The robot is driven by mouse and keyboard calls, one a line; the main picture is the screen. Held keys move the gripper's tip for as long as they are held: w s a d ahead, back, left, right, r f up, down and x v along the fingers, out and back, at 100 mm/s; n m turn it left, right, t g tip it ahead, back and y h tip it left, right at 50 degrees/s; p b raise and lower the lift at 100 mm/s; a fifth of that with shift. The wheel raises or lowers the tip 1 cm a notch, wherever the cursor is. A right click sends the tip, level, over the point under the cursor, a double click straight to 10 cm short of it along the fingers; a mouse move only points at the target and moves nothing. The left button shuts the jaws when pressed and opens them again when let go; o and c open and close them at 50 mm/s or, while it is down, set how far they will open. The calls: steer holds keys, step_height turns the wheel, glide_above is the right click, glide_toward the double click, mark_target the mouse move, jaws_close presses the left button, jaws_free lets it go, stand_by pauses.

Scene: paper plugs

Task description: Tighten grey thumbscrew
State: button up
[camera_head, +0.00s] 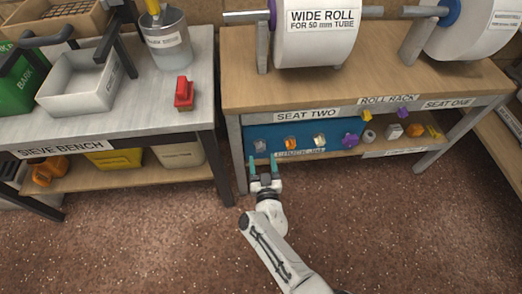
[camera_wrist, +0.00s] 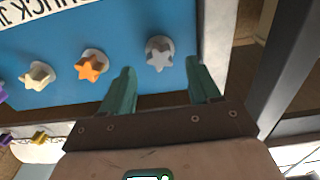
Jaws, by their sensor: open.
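The grey thumbscrew (camera_head: 260,146) is the leftmost of several star-shaped thumbscrews on the blue board (camera_head: 335,129) under the bench top in the head view. It also shows in the wrist view (camera_wrist: 158,53), star-shaped on a pale round base. My gripper (camera_head: 263,160) is open just in front of the board, with its green fingers pointing at it. In the wrist view my gripper (camera_wrist: 159,68) has one finger to each side of the grey thumbscrew, which lies slightly beyond the tips. I see no contact, and nothing is between the fingers.
Orange (camera_wrist: 91,66) and cream (camera_wrist: 38,75) thumbscrews sit beside the grey one on the board. A table leg (camera_head: 237,155) stands just left of my gripper. The floor in front is clear.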

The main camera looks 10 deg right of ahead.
mark_target(261, 150)
steer(key=shift+w+b, duration=1.2)
steer(key=shift+w, duration=0.8)
steer(key=shift+c, duration=0.3)
steer(key=c, duration=1)
steer(key=shift+o, duration=0.2)
jaws_close()
steer(key=shift+m+b, duration=0.45)
steer(key=shift+m, duration=1.35)
steer(key=o, duration=1)
jaws_free()
